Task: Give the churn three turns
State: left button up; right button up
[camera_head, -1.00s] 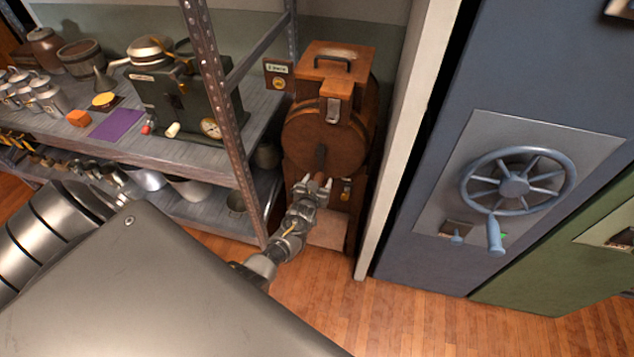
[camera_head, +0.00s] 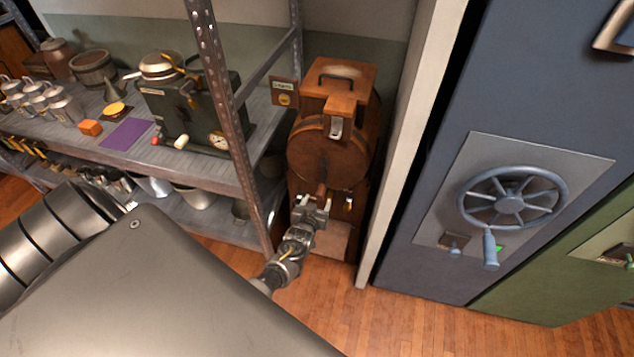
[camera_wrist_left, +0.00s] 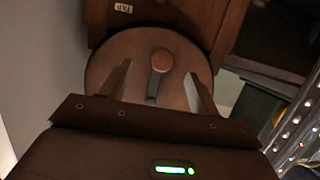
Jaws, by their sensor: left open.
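The wooden churn (camera_head: 307,150) stands beyond the shelf's right end, with a round drum and a box-like top with a black handle. Its crank grip (camera_head: 321,189) sticks out from low on the drum front. In the left wrist view, the crank grip (camera_wrist_left: 162,60) shows end-on, with its dark arm running down the drum face (camera_wrist_left: 125,50). My left gripper (camera_head: 316,200) is at the crank grip, open. Its two fingers (camera_wrist_left: 160,85) stand either side of the crank, with gaps on both sides. My right gripper is not in view.
A metal shelf (camera_head: 222,175) with cans, a dark machine (camera_head: 185,110) and pots is on the left; its upright stands close to my left arm. A white post (camera_head: 385,190) and a blue door with a wheel (camera_head: 510,205) are on the right. The wooden floor is clear in front.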

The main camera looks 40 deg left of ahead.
pick_arm(q)
jog(key=p+v, duration=0.2)
jog(key=v, duration=0.1)
jog(key=shift+s+r, duration=0.1)
jog(key=shift+s, duration=0.1)
dwell(0.5)
jog(key=s+d+f+m+g+h+b, duration=0.1)
jog(key=s+d+f+m+g+h, duration=0.2)
jog(key=s+f, duration=0.65)
jog(key=s+d+f+m+g+h+b, duration=0.1)
jog(key=s+d+f+g, duration=0.35)
jog(key=s+f, duration=0.5)
jog(key=s+f+g, duration=0.1)
jog(key=s+f, duration=0.3)
jog(key=s, duration=0.5)
jog(key=s+f+m+g+b, duration=0.1)
jog(key=s+f, duration=0.3)
jog(key=s, duration=0.5)
jog(key=s+f+m+g+b, duration=0.1)
jog(key=s+f+g, duration=0.2)
jog(key=s, duration=0.6)
jog(key=shift+s+d+f+h, duration=0.3)
jog(key=shift+s+f+h, duration=0.1)
jog(key=shift+f, duration=0.25)
